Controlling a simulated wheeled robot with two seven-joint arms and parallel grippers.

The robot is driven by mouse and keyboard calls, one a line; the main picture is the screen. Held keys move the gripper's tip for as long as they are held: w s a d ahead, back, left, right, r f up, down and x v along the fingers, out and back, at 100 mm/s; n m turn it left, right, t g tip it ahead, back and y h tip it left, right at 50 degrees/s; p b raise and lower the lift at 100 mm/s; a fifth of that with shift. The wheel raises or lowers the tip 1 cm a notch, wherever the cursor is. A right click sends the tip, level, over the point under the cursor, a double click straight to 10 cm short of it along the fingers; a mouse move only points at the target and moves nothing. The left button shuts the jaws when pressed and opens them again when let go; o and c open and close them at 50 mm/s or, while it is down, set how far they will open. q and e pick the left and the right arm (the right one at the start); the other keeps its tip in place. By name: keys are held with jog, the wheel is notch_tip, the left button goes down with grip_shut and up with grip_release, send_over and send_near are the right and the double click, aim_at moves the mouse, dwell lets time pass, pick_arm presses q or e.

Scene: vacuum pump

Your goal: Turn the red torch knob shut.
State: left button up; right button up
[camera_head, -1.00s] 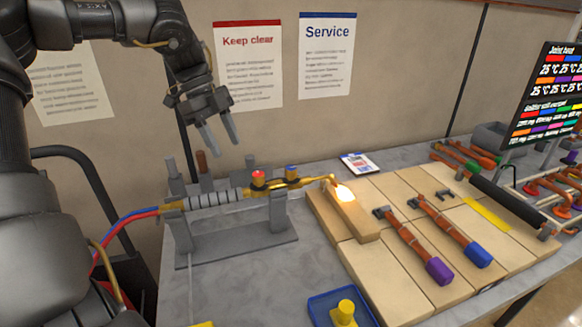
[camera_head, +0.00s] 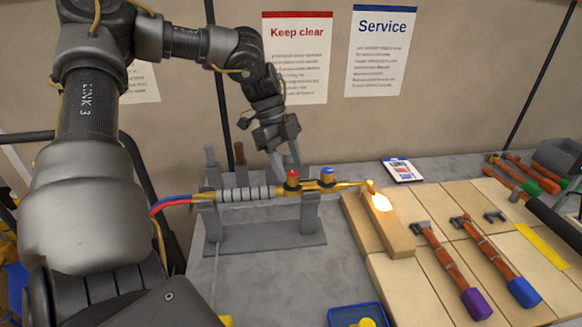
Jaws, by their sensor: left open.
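The torch (camera_head: 246,194) lies across a grey stand (camera_head: 265,236), with red and blue hoses at its left end. The red knob (camera_head: 292,174) sits on top of the brass valve body, left of the blue knob (camera_head: 327,174). A bright flame (camera_head: 381,202) glows at the torch tip on the right. My left gripper (camera_head: 285,168) is open and points down, with its fingertips right at the red knob. I cannot tell whether the fingers touch the knob or stand behind it. My right gripper is not in view.
A wooden block (camera_head: 391,236) lies under the flame on the tiled board. Copper pipe pieces with purple (camera_head: 476,303) and blue (camera_head: 524,291) ends lie to the right. A blue tray (camera_head: 345,315) stands in front. A small card (camera_head: 402,170) lies behind.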

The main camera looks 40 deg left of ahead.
pick_arm(q)
jog(key=shift+x, duration=0.75)
jog(key=shift+d+f, duration=0.15)
jog(key=shift+f, duration=0.1)
jog(key=c, duration=1)
